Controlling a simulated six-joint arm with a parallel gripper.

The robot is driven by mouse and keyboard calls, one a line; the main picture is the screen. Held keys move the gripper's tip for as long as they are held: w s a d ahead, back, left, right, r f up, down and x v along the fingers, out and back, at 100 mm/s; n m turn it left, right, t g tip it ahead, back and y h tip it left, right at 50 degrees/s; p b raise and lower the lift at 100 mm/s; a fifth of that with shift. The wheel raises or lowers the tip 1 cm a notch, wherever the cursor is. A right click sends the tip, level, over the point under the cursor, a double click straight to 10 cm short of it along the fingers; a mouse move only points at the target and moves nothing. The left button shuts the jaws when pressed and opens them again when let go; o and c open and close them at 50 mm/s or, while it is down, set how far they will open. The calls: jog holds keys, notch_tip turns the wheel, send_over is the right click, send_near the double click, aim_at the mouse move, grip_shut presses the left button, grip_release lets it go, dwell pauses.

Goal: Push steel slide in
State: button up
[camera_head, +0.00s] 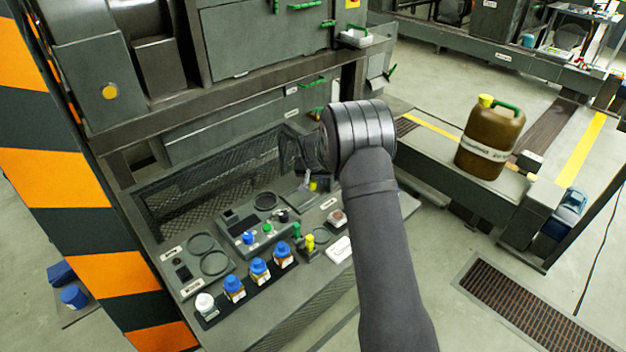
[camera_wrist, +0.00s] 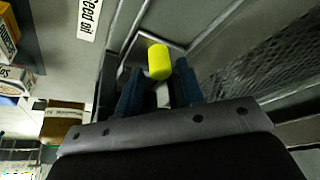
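A yellow knob (camera_wrist: 158,62) stands between the tips of my gripper (camera_wrist: 160,78) in the wrist view. The two dark blue fingers stand apart on either side of it; whether they touch it is unclear. A pale metal surface shows around the knob, and I cannot tell whether it is the steel slide. In the head view, a small yellow piece (camera_head: 314,186) shows on the bench beside my arm and may be the same knob.
The bench (camera_head: 262,318) holds blue-capped bottles (camera_head: 259,270), a white-capped bottle (camera_head: 205,304), and green and yellow fittings (camera_head: 310,243). A mesh guard (camera_head: 205,190) stands behind. A brown jug (camera_head: 489,140) stands on a ledge to the right. A "seed oil" label (camera_wrist: 89,18) shows in the wrist view.

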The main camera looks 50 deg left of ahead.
jog(key=shift+w+d, duration=0.1)
jog(key=shift+w, duration=0.05)
jog(key=s, duration=0.5)
jog(key=shift+s+r, duration=0.15)
jog(key=shift+r, duration=0.05)
jog(key=v, duration=1.7)
jog(key=w+d+f+m+g+h, duration=0.1)
jog(key=w+d+f+m, duration=0.2)
jog(key=w+d, duration=0.3)
jog(key=w+d+f+m+g+h, duration=0.1)
jog(key=w+d+f+m, duration=0.2)
jog(key=w, duration=1)
jog(key=w+d+f+m+g+h, duration=0.1)
jog(key=w+d+f+m, duration=0.2)
jog(key=w+d, duration=0.5)
jog(key=shift+w+d, duration=0.4)
jog(key=shift+w, duration=0.5)
